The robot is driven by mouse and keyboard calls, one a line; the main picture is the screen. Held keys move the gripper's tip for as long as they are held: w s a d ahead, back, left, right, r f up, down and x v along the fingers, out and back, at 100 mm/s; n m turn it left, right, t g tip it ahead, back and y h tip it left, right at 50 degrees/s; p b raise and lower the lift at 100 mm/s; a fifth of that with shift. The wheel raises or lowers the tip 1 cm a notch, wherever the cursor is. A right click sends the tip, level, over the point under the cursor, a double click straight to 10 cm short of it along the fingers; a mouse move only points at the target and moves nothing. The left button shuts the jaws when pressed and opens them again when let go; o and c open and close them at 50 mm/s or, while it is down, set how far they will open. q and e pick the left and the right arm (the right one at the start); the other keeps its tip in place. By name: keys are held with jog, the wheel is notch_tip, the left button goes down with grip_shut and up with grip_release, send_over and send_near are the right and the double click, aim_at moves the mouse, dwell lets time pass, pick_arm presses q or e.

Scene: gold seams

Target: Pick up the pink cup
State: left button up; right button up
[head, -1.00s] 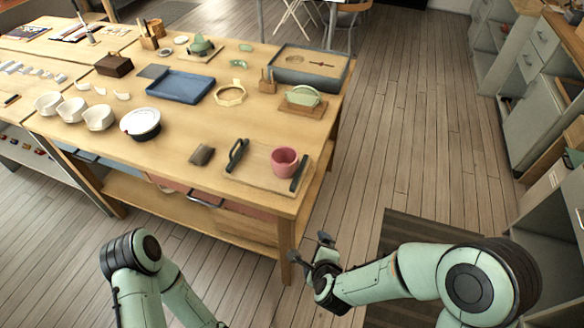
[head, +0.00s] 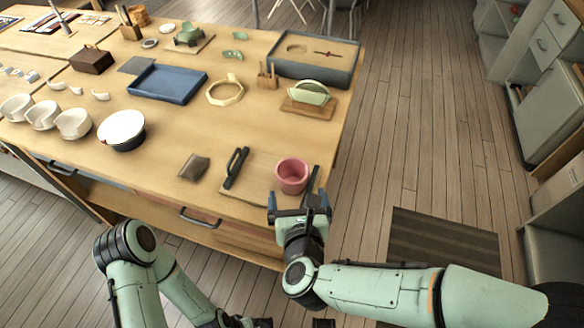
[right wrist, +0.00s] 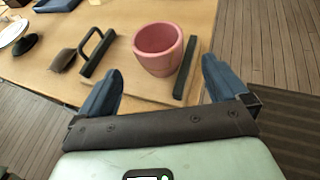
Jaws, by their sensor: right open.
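The pink cup (head: 291,176) stands upright on a wooden board with two dark handles (head: 250,190), near the table's front right corner. My right gripper (head: 298,196) is open and empty, just in front of the cup on the near side. In the right wrist view the cup (right wrist: 158,50) lies ahead of and between the two spread blue-grey fingers (right wrist: 162,85), apart from them. My left arm shows at the bottom left in the head view. Its gripper (head: 245,322) is partly cut off at the bottom edge, below the table, and its jaws are unclear.
The board's dark handles stand on both sides of the cup; the right one (right wrist: 186,68) is close to it. A dark sponge-like block (head: 194,167) lies to the left. A green piece on a stand (head: 309,95) and a blue tray (head: 168,84) are farther back.

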aim_at(295, 185)
jog(key=x, duration=0.6)
jog(key=shift+f, duration=0.1)
jog(key=x, duration=0.5)
jog(key=shift+w+a, duration=0.1)
jog(key=shift+a, duration=0.1)
jog(key=c, duration=0.7)
